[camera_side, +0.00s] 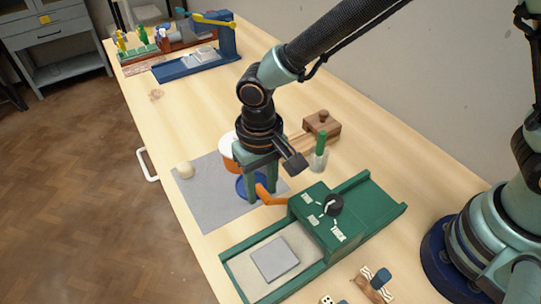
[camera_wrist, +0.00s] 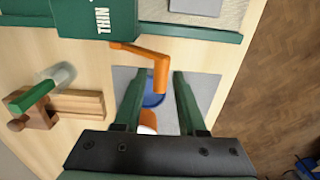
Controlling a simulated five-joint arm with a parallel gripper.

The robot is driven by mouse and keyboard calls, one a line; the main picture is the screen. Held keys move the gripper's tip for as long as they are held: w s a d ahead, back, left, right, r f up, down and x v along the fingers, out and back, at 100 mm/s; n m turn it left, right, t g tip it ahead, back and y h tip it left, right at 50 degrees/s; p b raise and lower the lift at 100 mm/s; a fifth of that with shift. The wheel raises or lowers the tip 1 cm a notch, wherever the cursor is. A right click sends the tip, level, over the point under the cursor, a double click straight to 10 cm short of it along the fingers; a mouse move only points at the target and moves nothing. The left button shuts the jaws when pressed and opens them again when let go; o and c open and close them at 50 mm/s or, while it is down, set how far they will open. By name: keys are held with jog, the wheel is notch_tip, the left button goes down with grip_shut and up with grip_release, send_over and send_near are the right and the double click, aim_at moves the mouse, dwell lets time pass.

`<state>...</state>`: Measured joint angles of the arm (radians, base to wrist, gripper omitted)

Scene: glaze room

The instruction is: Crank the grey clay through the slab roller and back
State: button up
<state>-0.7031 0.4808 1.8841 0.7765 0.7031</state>
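The green slab roller (camera_side: 330,215) stands at the near side of the table, with a dark knob on top and a "THIN" label in the wrist view (camera_wrist: 95,18). The grey clay (camera_side: 275,259) lies flat on its bed, on the near-left side of the housing; its edge shows in the wrist view (camera_wrist: 196,5). The orange crank (camera_side: 270,196) sticks out from the housing's side. My gripper (camera_side: 262,192) is over the grey mat, fingers apart. In the wrist view the end of the crank (camera_wrist: 160,80) shows between the open fingers (camera_wrist: 156,76); I cannot tell whether they touch it.
A grey mat (camera_side: 205,205) holds a blue dish (camera_side: 241,188), an orange-white pot (camera_side: 228,152) and a pale lump (camera_side: 185,170). A jar with a green-handled tool (camera_side: 320,158) and a wooden box (camera_side: 322,126) stand behind. A blue device (camera_side: 195,62) is at the far end.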

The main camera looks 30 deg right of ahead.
jog(key=shift+r, duration=2.85)
jog(key=shift+d, duration=0.1)
jog(key=w+d+r+t+y, duration=0.1)
jog(key=d+r, duration=0.4)
jog(key=d, duration=0.2)
jog(key=w+d+r+t, duration=0.1)
jog(key=d+r+t, duration=0.1)
jog(key=d+r, duration=0.35)
jog(key=s+d+r+t, duration=0.1)
jog(key=s+d, duration=0.1)
jog(key=d, duration=0.5)
jog(key=s+d+r+t+h, duration=0.1)
jog(key=s+d, duration=0.1)
jog(key=d, duration=0.5)
jog(key=shift+s+t, duration=0.3)
jog(key=shift+s, duration=0.05)
jog(key=shift+a, duration=0.1)
